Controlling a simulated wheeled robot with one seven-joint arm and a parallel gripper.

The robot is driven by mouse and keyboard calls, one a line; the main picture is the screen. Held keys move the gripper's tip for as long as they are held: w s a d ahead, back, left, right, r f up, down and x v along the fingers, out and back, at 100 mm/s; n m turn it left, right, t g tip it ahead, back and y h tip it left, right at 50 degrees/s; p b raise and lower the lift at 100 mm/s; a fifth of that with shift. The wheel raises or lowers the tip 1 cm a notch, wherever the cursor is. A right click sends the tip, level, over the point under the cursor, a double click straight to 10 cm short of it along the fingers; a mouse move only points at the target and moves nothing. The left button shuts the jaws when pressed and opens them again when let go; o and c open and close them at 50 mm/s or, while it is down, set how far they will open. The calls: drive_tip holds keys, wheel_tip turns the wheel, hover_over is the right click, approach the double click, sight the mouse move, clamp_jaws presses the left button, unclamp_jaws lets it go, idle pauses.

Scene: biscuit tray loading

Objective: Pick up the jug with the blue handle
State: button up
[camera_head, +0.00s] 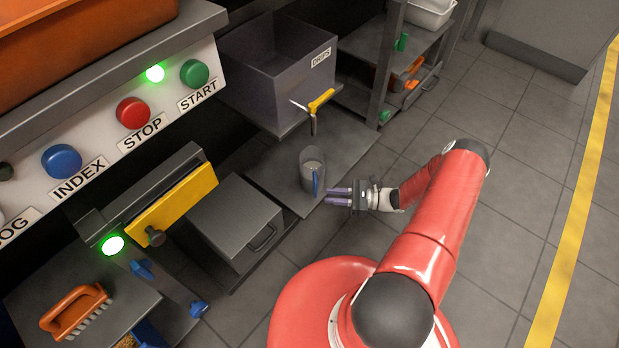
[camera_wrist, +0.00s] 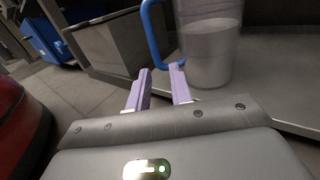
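The jug (camera_head: 309,171) is clear and grey-looking, with a blue handle (camera_head: 315,183) on the side toward my gripper. It stands upright on a low grey shelf. In the wrist view the jug (camera_wrist: 210,45) holds pale contents, and its blue handle (camera_wrist: 149,38) is on its left. My gripper (camera_head: 330,196) has two light purple fingers, held apart with a gap between them. In the wrist view the open gripper (camera_wrist: 160,82) has its fingertips just below the handle in the picture. I cannot tell whether they touch it. Nothing shows between the fingers.
A grey box with a handle (camera_head: 233,222) is left of the jug. The tiled floor at right is clear.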

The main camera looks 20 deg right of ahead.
drive_tip(key=x, duration=0.7)
drive_tip(key=shift+s+a+r, duration=0.1)
drive_tip(key=shift+a+r, duration=0.25)
drive_tip(key=shift+a, duration=0.1)
clamp_jaws()
